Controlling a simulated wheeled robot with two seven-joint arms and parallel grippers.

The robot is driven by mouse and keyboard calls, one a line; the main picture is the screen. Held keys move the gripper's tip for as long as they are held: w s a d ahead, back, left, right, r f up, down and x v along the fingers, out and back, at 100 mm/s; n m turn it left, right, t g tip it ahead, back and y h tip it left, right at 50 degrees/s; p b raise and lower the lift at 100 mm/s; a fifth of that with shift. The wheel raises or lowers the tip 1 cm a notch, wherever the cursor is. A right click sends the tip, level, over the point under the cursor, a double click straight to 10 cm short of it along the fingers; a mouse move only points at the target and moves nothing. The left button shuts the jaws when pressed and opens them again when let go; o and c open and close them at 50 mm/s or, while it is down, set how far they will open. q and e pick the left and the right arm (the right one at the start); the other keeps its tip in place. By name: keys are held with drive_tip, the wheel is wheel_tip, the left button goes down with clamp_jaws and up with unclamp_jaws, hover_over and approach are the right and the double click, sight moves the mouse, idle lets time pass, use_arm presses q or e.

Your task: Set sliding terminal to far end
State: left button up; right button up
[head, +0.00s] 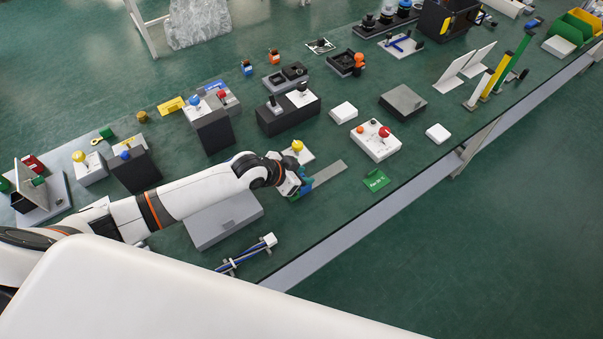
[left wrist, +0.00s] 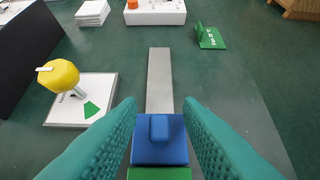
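The sliding terminal is a blue block (left wrist: 160,145) with a small raised blue knob on top. It sits at the near end of a flat grey rail (left wrist: 160,80), with a green part (left wrist: 160,174) just on its near side. The rail also shows in the head view (head: 329,174), running away to the upper right. My left gripper (left wrist: 160,108) has its teal fingers spread on either side of the blue block, with gaps beside the knob. In the head view, my left gripper (head: 303,187) is low over the rail's near end and hides most of the block. My right gripper is not in view.
A yellow knob on a white plate (left wrist: 91,112) stands left of the rail. A green card (head: 376,180) lies right of its far end. A white box with a red button (head: 376,141) stands beyond. The bench edge runs along the right; the rail is bare.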

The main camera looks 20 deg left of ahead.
use_arm(q)
drive_tip(key=shift+c, duration=0.2)
clamp_jaws()
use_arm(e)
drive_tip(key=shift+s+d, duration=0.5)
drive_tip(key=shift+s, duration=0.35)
use_arm(q)
drive_tip(key=shift+w+d, duration=0.2)
drive_tip(key=shift+w, duration=0.05)
drive_tip(key=w+d+b, duration=0.1)
drive_tip(key=w, duration=0.1)
drive_tip(key=w+d+b, duration=0.1)
drive_tip(key=w+d, duration=0.1)
drive_tip(key=w+d+b, duration=0.1)
drive_tip(key=w+d, duration=0.1)
drive_tip(key=shift+w+d+f, duration=0.1)
drive_tip(key=shift+w+f, duration=0.05)
drive_tip(key=shift+w, duration=0.15)
drive_tip(key=shift+w+d, duration=0.1)
drive_tip(key=shift+w, duration=0.05)
drive_tip(key=shift+r, duration=0.25)
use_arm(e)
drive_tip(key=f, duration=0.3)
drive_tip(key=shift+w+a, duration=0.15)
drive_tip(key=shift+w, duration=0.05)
